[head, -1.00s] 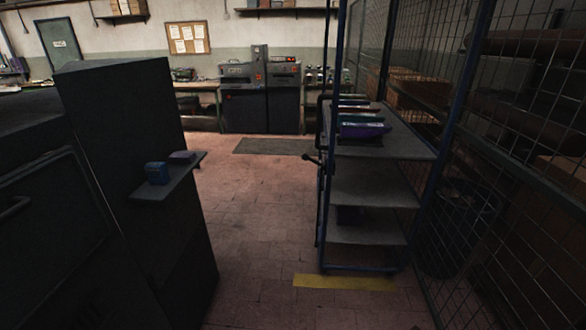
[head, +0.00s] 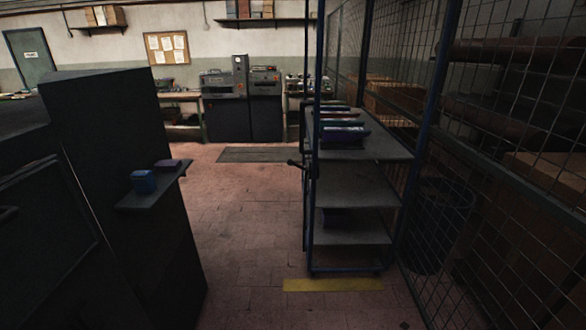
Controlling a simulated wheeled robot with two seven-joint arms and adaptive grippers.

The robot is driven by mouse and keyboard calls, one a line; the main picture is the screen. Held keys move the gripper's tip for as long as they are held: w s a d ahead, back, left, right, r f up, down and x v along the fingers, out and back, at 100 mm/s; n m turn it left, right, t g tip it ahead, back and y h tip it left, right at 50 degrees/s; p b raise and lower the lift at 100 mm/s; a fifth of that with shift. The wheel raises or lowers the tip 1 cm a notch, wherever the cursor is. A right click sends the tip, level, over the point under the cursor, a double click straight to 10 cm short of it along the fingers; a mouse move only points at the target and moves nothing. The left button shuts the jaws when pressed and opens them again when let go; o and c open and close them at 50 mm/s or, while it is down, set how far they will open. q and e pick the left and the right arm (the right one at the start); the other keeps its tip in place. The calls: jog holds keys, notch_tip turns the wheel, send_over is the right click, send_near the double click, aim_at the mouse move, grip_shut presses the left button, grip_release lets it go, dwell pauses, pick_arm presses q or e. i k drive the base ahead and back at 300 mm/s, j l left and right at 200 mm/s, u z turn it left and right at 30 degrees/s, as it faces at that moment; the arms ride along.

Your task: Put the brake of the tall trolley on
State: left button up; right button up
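The tall trolley (head: 350,186) stands right of centre in the head view, upright beside the wire mesh cage. It has blue posts and several grey shelves. Several binders or books (head: 343,131) lie on its upper shelf, and a dark object sits on its lowest shelf. A dark lever with a round knob (head: 292,163) sticks out from its left side. The trolley's base (head: 345,269) is near the floor behind a yellow floor strip. The brake and wheels are too dark to make out. Neither of my grippers is in view.
A dark cabinet (head: 130,190) with a small side shelf (head: 150,190) holding a blue box stands at the left. The mesh cage (head: 490,150) bounds the right. Open tiled floor (head: 240,215) lies between cabinet and trolley, with a yellow strip (head: 333,285) in front. Machines (head: 242,103) stand at the back.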

aim_at(291, 162)
jog(key=i+j, duration=0.25)
jog(key=i, duration=0.2)
jog(key=i+j, duration=0.55)
jog(key=i, duration=0.3)
jog(key=z, duration=0.05)
